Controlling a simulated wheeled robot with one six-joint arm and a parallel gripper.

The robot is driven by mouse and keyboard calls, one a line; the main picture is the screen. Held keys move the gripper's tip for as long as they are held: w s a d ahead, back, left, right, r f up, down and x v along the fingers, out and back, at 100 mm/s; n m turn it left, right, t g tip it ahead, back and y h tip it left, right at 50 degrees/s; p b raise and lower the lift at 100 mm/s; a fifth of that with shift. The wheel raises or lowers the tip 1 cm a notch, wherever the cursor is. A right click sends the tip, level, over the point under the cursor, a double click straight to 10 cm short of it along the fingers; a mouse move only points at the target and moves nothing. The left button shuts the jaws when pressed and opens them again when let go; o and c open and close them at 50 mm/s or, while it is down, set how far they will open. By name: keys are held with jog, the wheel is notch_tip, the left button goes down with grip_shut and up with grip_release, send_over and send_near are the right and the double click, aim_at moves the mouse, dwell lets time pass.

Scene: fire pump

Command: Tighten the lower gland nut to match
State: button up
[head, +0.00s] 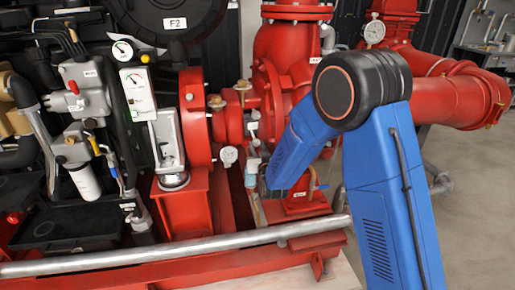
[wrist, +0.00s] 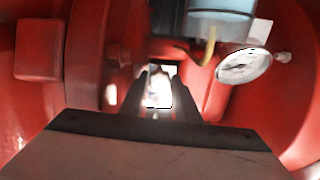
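My gripper (wrist: 160,88) shows in the wrist view as two dark fingers, set apart, inside a narrow red recess of the pump. A small, overexposed bright patch (wrist: 157,92) lies between the fingertips. I cannot tell whether it is the lower gland nut, held or free, or something behind the fingers. No gland nut can be made out for certain in either view. In the head view my blue arm reaches down to the pump's shaft area, and the arm hides the fingertips.
A round white gauge (wrist: 243,67) hangs close at right in the wrist view, beside a pale blue cylinder (wrist: 222,20). Red walls crowd both sides. A hex bolt (wrist: 119,55) is at left. A silver rail (head: 180,250) crosses the front in the head view.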

jog(key=shift+m, duration=3.2)
jog(key=o, duration=1)
jog(key=shift+o, duration=0.2)
jog(key=v, duration=1.7)
jog(key=shift+s, duration=0.25)
jog(key=shift+r, duration=0.15)
